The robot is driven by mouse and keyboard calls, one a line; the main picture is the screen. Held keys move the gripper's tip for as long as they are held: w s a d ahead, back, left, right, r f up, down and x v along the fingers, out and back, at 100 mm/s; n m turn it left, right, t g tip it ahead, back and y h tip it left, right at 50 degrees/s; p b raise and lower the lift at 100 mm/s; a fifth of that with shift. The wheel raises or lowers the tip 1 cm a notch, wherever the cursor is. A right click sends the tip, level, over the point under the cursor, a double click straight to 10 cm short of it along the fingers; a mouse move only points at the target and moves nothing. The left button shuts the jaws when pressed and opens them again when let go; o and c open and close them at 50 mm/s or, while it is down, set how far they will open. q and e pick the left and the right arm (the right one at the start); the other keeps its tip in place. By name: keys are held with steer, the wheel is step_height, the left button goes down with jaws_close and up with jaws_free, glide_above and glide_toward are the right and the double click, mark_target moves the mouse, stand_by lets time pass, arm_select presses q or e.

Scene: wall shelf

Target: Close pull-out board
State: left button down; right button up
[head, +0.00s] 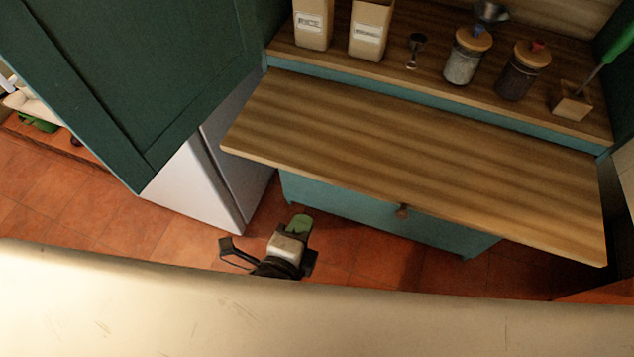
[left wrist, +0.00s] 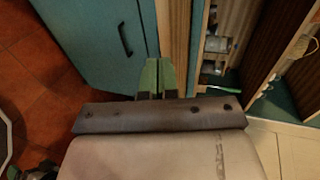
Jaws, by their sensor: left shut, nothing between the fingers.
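The pull-out board (head: 430,165) is a long wooden slab that sticks out from the teal cabinet, below the shelf top, in the head view. My left gripper (head: 301,224) is in front of the board and to the left of the knob, over the floor and apart from the board. Its green fingers (left wrist: 157,78) are together and empty in the left wrist view. A wooden strip beside them there may be the board's edge, but I cannot tell. My right gripper is not in view.
The shelf top behind carries a rice box (head: 312,24), another box (head: 369,29), a small scoop (head: 415,48), two jars (head: 463,62) and a wooden block (head: 572,103). A dark green door (head: 130,80) stands at left, above a white appliance (head: 195,180). The board's top is bare.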

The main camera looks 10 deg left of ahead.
mark_target(323, 178)
arm_select(q)
steer(key=x, duration=0.6)
steer(key=r+x, duration=0.1)
steer(key=x, duration=0.2)
steer(key=shift+w+f+p, duration=0.1)
steer(key=shift+w+p, duration=0.2)
steer(key=shift+p, duration=0.1)
steer(key=shift+w+d, duration=0.15)
steer(key=shift+w, duration=0.25)
steer(key=shift+w, duration=0.1)
